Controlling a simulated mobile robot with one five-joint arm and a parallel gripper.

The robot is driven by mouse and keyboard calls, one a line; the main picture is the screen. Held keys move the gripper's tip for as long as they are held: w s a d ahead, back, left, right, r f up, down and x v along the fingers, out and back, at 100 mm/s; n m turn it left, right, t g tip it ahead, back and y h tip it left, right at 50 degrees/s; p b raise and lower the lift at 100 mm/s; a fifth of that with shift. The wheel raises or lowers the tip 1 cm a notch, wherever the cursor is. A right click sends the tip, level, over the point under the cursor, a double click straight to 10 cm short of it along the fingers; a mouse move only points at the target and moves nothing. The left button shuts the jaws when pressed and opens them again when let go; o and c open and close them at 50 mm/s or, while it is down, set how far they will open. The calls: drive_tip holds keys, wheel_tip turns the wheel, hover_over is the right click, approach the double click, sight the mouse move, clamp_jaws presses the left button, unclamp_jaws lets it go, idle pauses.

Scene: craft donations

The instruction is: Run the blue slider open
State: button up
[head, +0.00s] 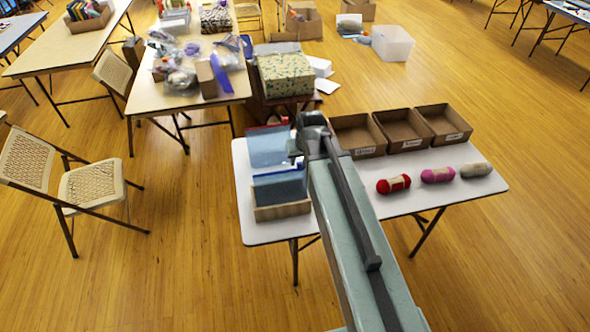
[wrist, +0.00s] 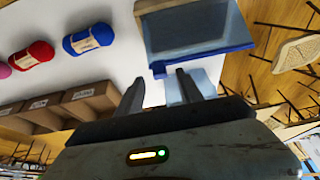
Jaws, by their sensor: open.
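A blue see-through pouch (head: 279,187) stands in a wooden holder (head: 283,211) at the near left of the white table. In the wrist view the pouch (wrist: 190,22) has a darker blue strip (wrist: 205,51) along its edge. A small blue piece at the strip's left end (wrist: 158,70) looks like the blue slider; its exact form is unclear. Behind stands another light blue pouch (head: 268,148) with a red top edge. My gripper (head: 308,138) is open and empty above the table, its fingers (wrist: 160,86) apart and short of the blue strip.
Three cardboard trays (head: 402,128) line the table's back right. A patterned box (head: 285,74) stands behind the table. A chair (head: 88,187) is left.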

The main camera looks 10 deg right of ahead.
sight(300, 163)
drive_tip(key=b+x, duration=0.1)
drive_tip(key=x, duration=0.2)
drive_tip(key=shift+r, duration=0.1)
clamp_jaws()
idle(1.3)
